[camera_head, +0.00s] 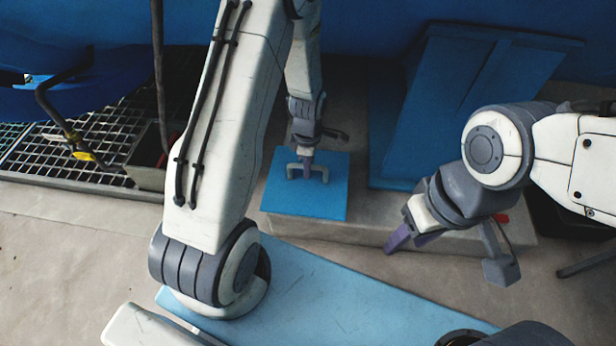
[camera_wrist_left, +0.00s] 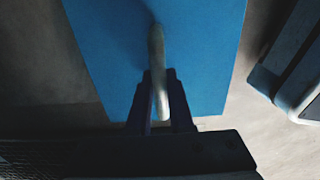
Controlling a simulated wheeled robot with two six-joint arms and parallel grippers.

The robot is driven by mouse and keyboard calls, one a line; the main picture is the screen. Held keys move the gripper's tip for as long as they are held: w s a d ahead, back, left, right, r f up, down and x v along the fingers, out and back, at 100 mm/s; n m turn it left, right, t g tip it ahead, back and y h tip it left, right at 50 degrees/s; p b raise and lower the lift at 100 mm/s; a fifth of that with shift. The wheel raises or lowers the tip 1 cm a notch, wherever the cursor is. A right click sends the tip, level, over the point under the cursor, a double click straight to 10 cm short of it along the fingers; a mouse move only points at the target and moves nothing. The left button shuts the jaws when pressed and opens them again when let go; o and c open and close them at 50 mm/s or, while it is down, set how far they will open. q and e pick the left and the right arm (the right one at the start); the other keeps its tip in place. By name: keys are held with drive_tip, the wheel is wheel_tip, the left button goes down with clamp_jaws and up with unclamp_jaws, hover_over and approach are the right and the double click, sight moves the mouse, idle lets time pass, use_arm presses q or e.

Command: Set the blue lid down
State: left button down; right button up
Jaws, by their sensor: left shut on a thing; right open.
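The blue lid (camera_head: 325,205) is a flat square plate with a pale bracket handle (camera_head: 325,172) on top. It lies roughly level over the left end of a grey ledge; I cannot tell whether it touches the ledge or hangs just above it. My left gripper (camera_head: 307,168) points down and is shut on the handle. In the left wrist view the fingers (camera_wrist_left: 160,100) close around the pale handle (camera_wrist_left: 157,50), with the blue lid (camera_wrist_left: 205,60) beyond. My right gripper (camera_head: 408,241) is open and empty, right of the lid and in front of the ledge.
The grey ledge (camera_head: 355,232) runs right from beneath the lid. A large blue structure (camera_head: 465,100) stands behind its right part. A metal grating (camera_head: 40,150) and a blue rounded body (camera_head: 110,85) are at left. Bare floor (camera_head: 60,260) shows at front left.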

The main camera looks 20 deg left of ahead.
use_arm(q)
wheel_tip(320, 180, down, 4)
drive_tip(key=b, duration=0.2)
drive_tip(key=shift+b, duration=0.4)
drive_tip(key=shift+r, duration=0.2)
drive_tip(key=shift+f, duration=0.1)
drive_tip(key=c, duration=0.8)
unclamp_jaws()
drive_tip(key=shift+f, duration=0.1)
